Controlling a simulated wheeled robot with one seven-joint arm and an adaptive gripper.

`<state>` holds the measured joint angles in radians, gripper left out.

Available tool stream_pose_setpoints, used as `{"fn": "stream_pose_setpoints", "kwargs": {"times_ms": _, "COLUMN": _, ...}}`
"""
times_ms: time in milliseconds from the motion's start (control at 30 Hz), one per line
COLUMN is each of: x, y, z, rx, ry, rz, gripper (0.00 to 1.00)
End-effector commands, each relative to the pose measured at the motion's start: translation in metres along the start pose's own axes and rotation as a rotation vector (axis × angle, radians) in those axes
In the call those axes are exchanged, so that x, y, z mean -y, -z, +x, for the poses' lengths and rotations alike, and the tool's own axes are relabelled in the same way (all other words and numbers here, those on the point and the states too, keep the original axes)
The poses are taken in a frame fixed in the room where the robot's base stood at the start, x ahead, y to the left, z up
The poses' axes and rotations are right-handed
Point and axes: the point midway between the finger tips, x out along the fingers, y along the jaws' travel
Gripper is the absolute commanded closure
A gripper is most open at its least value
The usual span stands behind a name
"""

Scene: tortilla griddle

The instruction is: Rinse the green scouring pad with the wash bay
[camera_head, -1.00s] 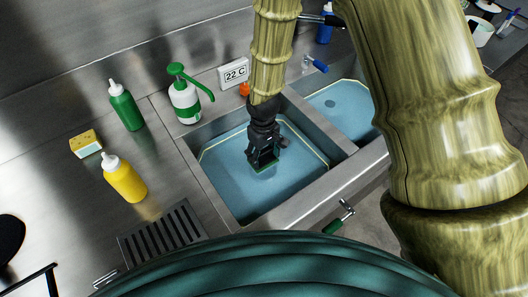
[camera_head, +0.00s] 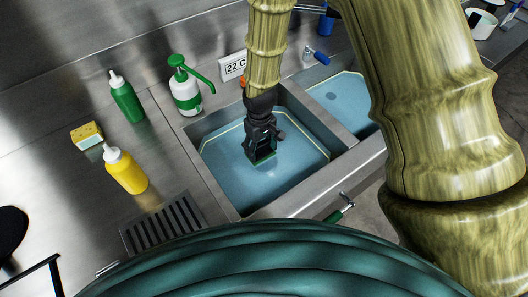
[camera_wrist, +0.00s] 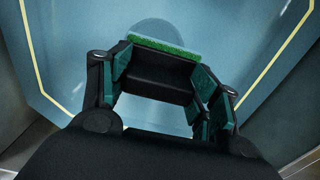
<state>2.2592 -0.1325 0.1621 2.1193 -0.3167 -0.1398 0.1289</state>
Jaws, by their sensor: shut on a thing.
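My gripper (camera_head: 262,157) points down into the left basin of the wash bay (camera_head: 222,182), over its blue water. It is shut on the green scouring pad. In the wrist view the pad (camera_wrist: 163,46) shows as a thin green strip across the fingertips (camera_wrist: 160,62), with a dark rounded patch just beyond it. In the head view only a thin green edge shows at the gripper's lower end. I cannot tell whether the pad touches the water.
A second basin (camera_head: 345,105) lies to the right, past a steel divider. A green-and-white pump bottle (camera_head: 186,95), a green bottle (camera_head: 127,102), a yellow bottle (camera_head: 126,172) and a sponge (camera_head: 87,135) stand left of the basin. A drain grate (camera_head: 163,226) lies in front.

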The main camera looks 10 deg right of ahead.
Motion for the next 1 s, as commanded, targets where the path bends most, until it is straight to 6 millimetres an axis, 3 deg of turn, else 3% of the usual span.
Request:
{"fn": "stream_pose_setpoints", "kwargs": {"times_ms": 600, "x": -0.021, "y": -0.009, "z": 0.000, "rx": 0.000, "ry": 0.000, "rz": 0.002, "gripper": 0.74}}
{"fn": "stream_pose_setpoints", "kwargs": {"times_ms": 1000, "x": -0.013, "y": -0.005, "z": 0.000, "rx": 0.000, "ry": 0.000, "rz": -0.001, "gripper": 0.74}}
